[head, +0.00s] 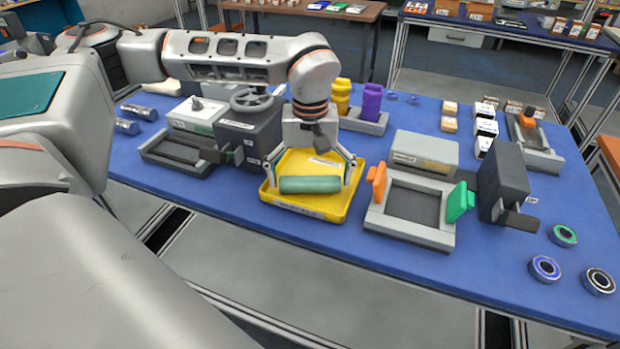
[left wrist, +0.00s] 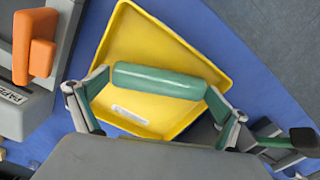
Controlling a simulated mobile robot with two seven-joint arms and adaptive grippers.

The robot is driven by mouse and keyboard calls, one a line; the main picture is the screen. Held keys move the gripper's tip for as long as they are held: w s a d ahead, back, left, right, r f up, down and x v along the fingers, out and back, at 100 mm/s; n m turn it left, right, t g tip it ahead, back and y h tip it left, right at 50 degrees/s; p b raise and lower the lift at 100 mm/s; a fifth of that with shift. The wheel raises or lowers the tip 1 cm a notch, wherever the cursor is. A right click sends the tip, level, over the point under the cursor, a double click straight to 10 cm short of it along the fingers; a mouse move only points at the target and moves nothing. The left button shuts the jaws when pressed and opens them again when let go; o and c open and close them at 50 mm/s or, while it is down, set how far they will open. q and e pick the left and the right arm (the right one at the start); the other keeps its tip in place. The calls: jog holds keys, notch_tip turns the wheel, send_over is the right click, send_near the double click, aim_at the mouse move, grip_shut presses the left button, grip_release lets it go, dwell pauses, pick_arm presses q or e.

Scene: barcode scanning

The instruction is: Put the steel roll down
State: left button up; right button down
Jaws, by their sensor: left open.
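A green roll (head: 311,185) lies lengthwise over the yellow tray (head: 300,209) on the blue table. It also shows in the left wrist view (left wrist: 160,80), across the yellow tray (left wrist: 205,52). My left gripper (head: 312,176) is above the tray with its fingers spread wide, one near each end of the roll. In the left wrist view my left gripper (left wrist: 155,104) is open, its fingertips close to the roll's ends. Whether they touch it, I cannot tell. Two silver metal rolls (head: 127,126) (head: 139,110) lie at the table's left. My right gripper is not shown.
Right of the tray stands a grey fixture (head: 408,234) with an orange handle (head: 377,182) and a green handle (head: 459,202). A dark machine with a handwheel (head: 251,99) stands behind left. Ring parts (head: 544,268) lie front right. The table in front of the tray is clear.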

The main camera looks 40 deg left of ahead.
aim_at(310, 178)
pick_arm(q)
notch_tip(310, 178, up, 12)
jog(key=p, duration=0.1)
jog(key=shift+r, duration=0.15)
dwell(0.7)
